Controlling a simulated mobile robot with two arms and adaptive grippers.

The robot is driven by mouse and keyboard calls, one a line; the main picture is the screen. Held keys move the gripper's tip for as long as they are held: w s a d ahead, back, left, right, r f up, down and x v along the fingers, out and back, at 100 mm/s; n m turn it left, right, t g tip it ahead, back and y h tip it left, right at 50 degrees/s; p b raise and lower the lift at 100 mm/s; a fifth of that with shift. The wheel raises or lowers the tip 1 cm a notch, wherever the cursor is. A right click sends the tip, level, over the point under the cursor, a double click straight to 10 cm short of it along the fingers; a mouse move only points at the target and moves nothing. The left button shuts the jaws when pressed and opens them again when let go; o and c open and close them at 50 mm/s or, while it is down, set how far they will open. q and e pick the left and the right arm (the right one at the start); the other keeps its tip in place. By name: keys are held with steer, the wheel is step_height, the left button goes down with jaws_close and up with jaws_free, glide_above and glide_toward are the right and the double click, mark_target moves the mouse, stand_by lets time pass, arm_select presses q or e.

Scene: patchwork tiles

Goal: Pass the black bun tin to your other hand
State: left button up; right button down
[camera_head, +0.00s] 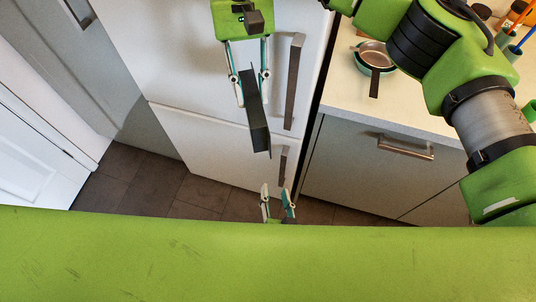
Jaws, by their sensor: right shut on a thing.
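The black bun tin (260,139) hangs in front of the white fridge, seen nearly edge-on as a narrow dark strip. My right gripper (252,98), the upper one, is shut on its upper part, with a finger on each side. The tin's lower end hangs free below the fingers. My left gripper (277,190), the lower one, is below the tin and apart from it in the picture. Its two fingers point up with a gap between them, and it is empty. Its base is hidden behind a green part of mine.
The white fridge (190,75) with dark handles stands behind the tin. To the right, a counter (345,100) holds a pan (375,56) and, farther right, a group of utensils. A grey cabinet (345,165) is below. Dark floor tiles (150,190) show at lower left.

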arm_select(q)
step_height(320, 180, up, 11)
steer(key=n+t+y, duration=0.1)
steer(key=n+t, duration=0.1)
steer(key=n, duration=0.1)
steer(key=n+t+y, duration=0.2)
steer(key=n+y, duration=0.1)
steer(key=n, duration=0.1)
glide_toward(252, 110)
steer(key=f, duration=0.2)
steer(key=w+f, duration=0.1)
steer(key=f, duration=0.1)
steer(key=shift+w+f, duration=0.1)
steer(key=shift+f, duration=0.1)
steer(key=shift+w+a+r+n, duration=0.1)
steer(key=shift+w+r+n, duration=0.1)
steer(key=shift+n, duration=0.1)
steer(key=x, duration=1.1)
steer(key=shift+w, duration=0.3)
jaws_close()
steer(key=shift+r, duration=0.1)
arm_select(e)
steer(key=c, duration=1.7)
jaws_free()
